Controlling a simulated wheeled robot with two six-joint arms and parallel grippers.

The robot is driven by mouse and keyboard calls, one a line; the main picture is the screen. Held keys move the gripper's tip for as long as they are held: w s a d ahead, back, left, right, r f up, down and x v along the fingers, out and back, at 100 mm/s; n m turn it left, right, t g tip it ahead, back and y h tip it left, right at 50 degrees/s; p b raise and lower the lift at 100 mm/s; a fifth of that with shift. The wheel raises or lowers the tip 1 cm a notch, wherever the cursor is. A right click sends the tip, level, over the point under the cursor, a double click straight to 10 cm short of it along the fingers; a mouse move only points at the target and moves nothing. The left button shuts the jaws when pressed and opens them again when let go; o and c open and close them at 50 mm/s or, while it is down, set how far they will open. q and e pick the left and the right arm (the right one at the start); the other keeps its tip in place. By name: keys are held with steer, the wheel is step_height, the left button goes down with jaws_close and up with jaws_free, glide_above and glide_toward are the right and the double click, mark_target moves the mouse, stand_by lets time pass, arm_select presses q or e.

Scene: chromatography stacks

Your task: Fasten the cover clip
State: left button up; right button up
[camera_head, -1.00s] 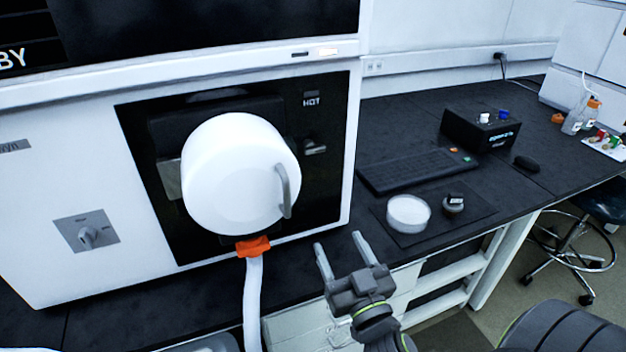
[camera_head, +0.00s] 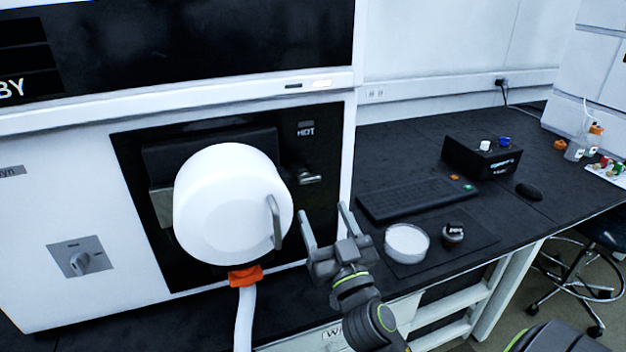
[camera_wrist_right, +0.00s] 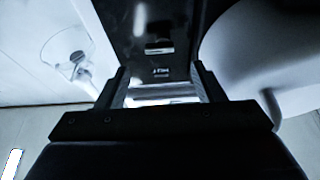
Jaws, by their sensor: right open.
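The round white cover (camera_head: 222,205) with a grey handle (camera_head: 276,222) sits at the black front panel of the white instrument. It stands out tilted from the panel. A small metal clip (camera_head: 312,178) is on the panel to the right of the cover, below a HOT label. My right gripper (camera_head: 324,210) is open and empty, just below the clip and to the right of the handle. In the right wrist view, the black panel lies beyond my open fingers (camera_wrist_right: 159,68), and the white cover (camera_wrist_right: 245,45) fills the right side. My left gripper is out of view.
An orange fitting (camera_head: 245,276) with a white hose hangs below the cover. On the dark bench to the right are a keyboard (camera_head: 415,198), a white round dish (camera_head: 407,242), a small dark-capped jar (camera_head: 453,233) and a black box (camera_head: 482,157).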

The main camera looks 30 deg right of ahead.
mark_target(311, 182)
steer(key=p+x, duration=0.1)
steer(key=x, duration=0.6)
steer(key=shift+w+d+p, duration=0.1)
steer(key=shift+w+p, duration=0.05)
steer(key=shift+p, duration=0.25)
steer(key=shift+c, duration=0.4)
steer(key=c, duration=0.9)
